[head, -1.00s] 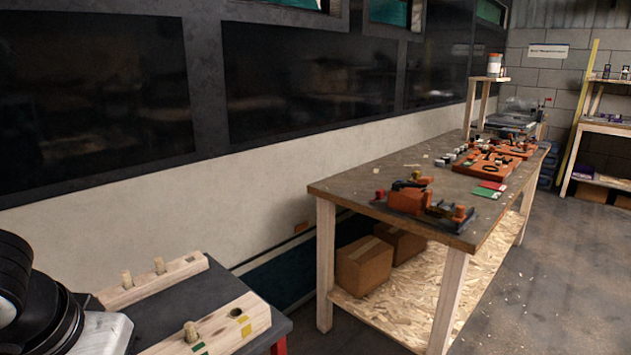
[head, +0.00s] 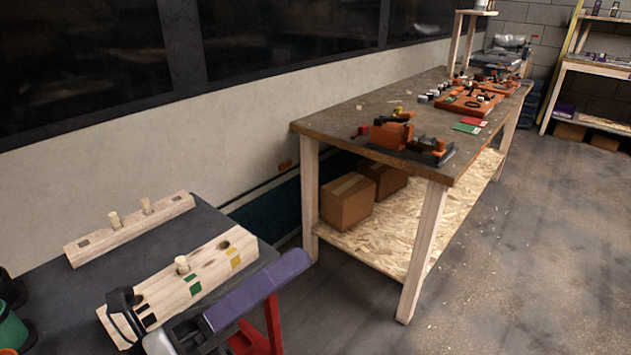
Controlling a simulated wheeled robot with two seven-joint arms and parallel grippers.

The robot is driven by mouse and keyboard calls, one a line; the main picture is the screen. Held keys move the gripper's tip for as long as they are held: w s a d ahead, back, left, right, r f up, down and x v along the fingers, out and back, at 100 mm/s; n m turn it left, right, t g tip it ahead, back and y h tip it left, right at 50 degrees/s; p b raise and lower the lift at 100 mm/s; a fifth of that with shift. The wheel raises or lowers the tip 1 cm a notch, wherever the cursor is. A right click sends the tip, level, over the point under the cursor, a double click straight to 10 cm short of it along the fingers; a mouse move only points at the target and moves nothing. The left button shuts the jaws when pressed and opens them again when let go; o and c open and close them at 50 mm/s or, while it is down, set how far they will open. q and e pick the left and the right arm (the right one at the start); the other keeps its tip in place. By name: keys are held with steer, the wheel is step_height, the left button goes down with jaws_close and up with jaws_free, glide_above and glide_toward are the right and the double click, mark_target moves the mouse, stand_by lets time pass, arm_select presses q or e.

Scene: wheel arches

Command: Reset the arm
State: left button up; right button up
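A second wooden block (head: 130,228) with pegs lies on the dark table (head: 212,215). A green item (head: 12,328) stands at the left edge. A workbench (head: 345,118) holds orange tool parts (head: 392,133). Concrete floor (head: 510,260) is clear at right.

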arm_select(q)
steer(key=w+a+f+n+t+y, duration=0.1)
steer(key=a+f+n+t+y, duration=0.15)
steer(key=f+n+y, duration=0.45)
steer(key=w+a+f+n+t+y, duration=0.1)
steer(key=w+a+f+n+y, duration=0.2)
steer(key=f+n, duration=0.65)
steer(key=a+f+n+t+y, duration=0.2)
steer(key=a+f+n+y, duration=0.4)
steer(key=n, duration=0.4)
steer(key=s+f+n+g+y, duration=0.1)
steer(key=s+f+n+g, duration=0.2)
steer(key=s+f, duration=0.4)
steer(key=s+f+n+g+y, duration=0.1)
steer(key=s+f+n+g, duration=0.3)
steer(key=f, duration=0.8)
steer(key=s+n, duration=0.2)
steer(key=s, duration=0.1)
steer(key=shift+s+a+f, duration=0.15)
steer(key=shift+a+f, duration=0.1)
steer(key=shift+g, duration=0.25)
